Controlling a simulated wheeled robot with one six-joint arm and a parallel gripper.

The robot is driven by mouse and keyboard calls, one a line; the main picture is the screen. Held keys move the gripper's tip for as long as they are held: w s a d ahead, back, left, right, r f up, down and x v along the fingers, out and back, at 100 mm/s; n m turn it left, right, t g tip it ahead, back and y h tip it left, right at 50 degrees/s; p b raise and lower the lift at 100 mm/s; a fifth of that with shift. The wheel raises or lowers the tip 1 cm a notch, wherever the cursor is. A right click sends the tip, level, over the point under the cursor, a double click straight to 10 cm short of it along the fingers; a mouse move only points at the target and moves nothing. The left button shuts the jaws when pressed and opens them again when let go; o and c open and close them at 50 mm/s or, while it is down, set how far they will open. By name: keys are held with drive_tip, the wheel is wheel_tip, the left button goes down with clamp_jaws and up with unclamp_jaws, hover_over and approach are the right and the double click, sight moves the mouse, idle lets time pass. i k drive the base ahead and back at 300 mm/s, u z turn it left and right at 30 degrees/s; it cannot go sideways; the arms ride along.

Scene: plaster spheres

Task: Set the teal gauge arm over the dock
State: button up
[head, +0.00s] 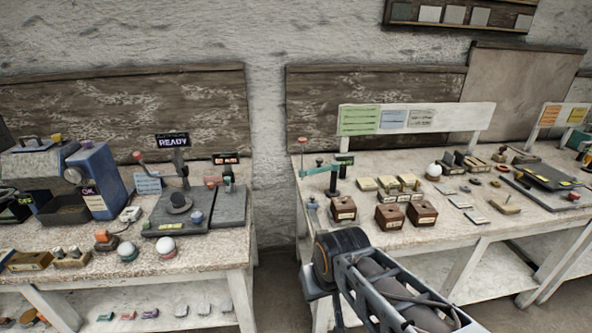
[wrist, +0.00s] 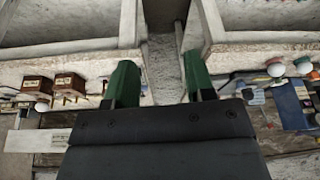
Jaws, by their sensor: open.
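A teal gauge arm (head: 319,170) reaches left from a dark green post on the right bench, near its back left corner. A thin upright pin with a red top stands just left of it. I cannot tell for sure which part is the dock. My gripper (wrist: 160,65) shows in the wrist view as two green fingers spread wide, with nothing between them but the gap between the benches. In the head view my arm link rises in front of the right bench's left end, and my fingers cannot be made out there. The gauge arm cannot be picked out in the wrist view.
Brown blocks (head: 390,216) stand on the right bench (head: 430,238), right of the post, with a white sphere (head: 433,171) behind. The left bench (head: 215,248) holds a grey machine under a READY display (head: 173,140). A narrow gap separates the benches.

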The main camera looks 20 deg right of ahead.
sight(334, 165)
drive_tip(key=k, duration=1.15)
drive_tip(key=z, duration=0.3)
drive_tip(key=i, duration=1.3)
drive_tip(key=u, duration=0.85)
drive_tip(key=i, duration=0.85)
drive_tip(key=u, duration=0.85)
